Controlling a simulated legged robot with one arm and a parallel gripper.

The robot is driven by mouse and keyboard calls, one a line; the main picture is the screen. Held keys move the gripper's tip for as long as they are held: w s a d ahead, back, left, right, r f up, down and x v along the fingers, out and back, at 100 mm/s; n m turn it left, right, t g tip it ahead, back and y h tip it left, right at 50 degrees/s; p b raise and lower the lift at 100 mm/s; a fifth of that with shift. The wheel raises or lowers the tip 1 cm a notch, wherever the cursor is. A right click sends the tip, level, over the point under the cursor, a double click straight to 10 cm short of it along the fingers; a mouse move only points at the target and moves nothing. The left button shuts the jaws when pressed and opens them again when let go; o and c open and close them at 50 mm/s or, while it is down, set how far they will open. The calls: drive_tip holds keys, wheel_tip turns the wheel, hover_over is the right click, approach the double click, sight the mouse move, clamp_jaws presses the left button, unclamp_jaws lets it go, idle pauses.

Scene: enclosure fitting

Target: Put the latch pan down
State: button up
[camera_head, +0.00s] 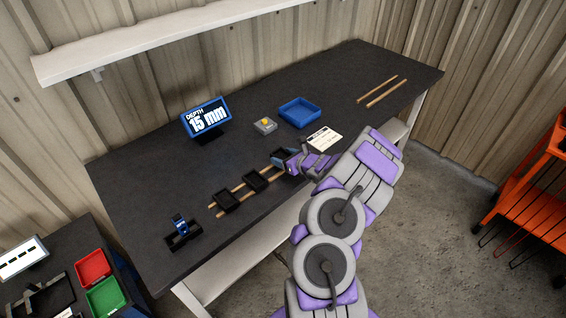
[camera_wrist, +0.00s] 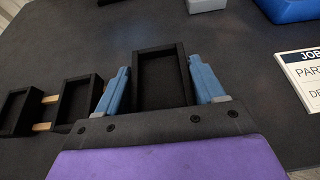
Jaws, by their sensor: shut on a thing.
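My gripper (camera_head: 287,161) is over the middle of the dark workbench. In the wrist view my gripper (camera_wrist: 159,66) has its two blue fingers on either side of a black open-topped pan (camera_wrist: 163,78), shut on it. The pan is empty and looks level; I take it as the latch pan, though no latch shows. In the head view it is mostly hidden by my gripper. I cannot tell whether its underside touches the bench. Two similar black pans (camera_head: 227,200) (camera_head: 255,181) sit on a pair of wooden rails (camera_head: 238,190) to the left.
A blue tray (camera_head: 299,112), a grey box with a yellow button (camera_head: 265,125) and a white job card (camera_head: 325,138) lie beyond my gripper. Two more rails (camera_head: 383,91) lie far right.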

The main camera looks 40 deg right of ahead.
drive_tip(key=shift+w+d+f+b, duration=0.1)
drive_tip(key=shift+w+f+b, duration=0.15)
drive_tip(key=shift+f, duration=0.55)
drive_tip(key=shift+w+f+b, duration=0.15)
drive_tip(key=shift+w+f, duration=0.05)
drive_tip(key=shift+f, duration=0.6)
drive_tip(key=shift+f, duration=0.1)
drive_tip(key=o, duration=1.2)
drive_tip(key=shift+f, duration=0.1)
